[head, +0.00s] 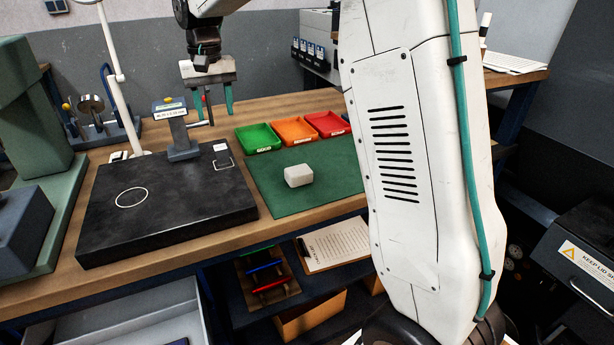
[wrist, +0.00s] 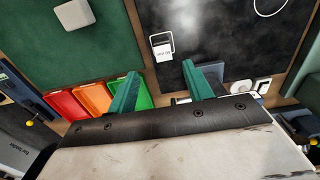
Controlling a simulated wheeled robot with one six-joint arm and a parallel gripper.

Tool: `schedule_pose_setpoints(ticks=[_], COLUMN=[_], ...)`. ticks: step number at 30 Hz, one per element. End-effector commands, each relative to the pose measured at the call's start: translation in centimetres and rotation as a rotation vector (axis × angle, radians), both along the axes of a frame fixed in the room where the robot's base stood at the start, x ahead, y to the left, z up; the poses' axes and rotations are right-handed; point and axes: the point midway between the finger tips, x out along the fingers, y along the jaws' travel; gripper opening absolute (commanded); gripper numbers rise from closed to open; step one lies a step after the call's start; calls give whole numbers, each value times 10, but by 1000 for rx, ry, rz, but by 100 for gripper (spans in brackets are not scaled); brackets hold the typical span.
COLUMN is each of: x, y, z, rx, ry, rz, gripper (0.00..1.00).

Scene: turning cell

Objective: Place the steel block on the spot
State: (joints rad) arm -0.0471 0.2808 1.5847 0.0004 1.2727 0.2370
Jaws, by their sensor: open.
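The steel block (head: 298,175), a pale grey block with rounded edges, lies on the green mat (head: 270,200) in the head view. It also shows at the top left of the wrist view (wrist: 74,14). The spot, a thin white circle (head: 132,197), is drawn on the left part of the black plate (head: 170,215); part of it shows at the top right of the wrist view (wrist: 270,5). My gripper (head: 210,103) is open and empty, with teal fingers pointing down. It hangs above the back of the bench, behind and left of the block.
A gauge stand (head: 180,130) rises from the back of the black plate. Green (head: 258,138), orange (head: 296,131) and red (head: 328,124) trays sit behind the mat. A white lamp post (head: 118,80) and a green machine (head: 30,150) stand at the left.

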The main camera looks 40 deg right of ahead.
Motion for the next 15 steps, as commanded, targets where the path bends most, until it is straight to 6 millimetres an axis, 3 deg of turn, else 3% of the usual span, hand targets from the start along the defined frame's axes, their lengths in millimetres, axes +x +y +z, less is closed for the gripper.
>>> schedule_pose_setpoints(ticks=[5, 7, 12, 15], x=[-69, -106, -195, -247], y=[-8, -12, -19, -22], z=[30, 39, 44, 37], rx=[0, -1, -3, -5], ry=[-25, -36, -59, -71], rz=[28, 45, 85, 109], gripper=[51, 51, 51, 51])
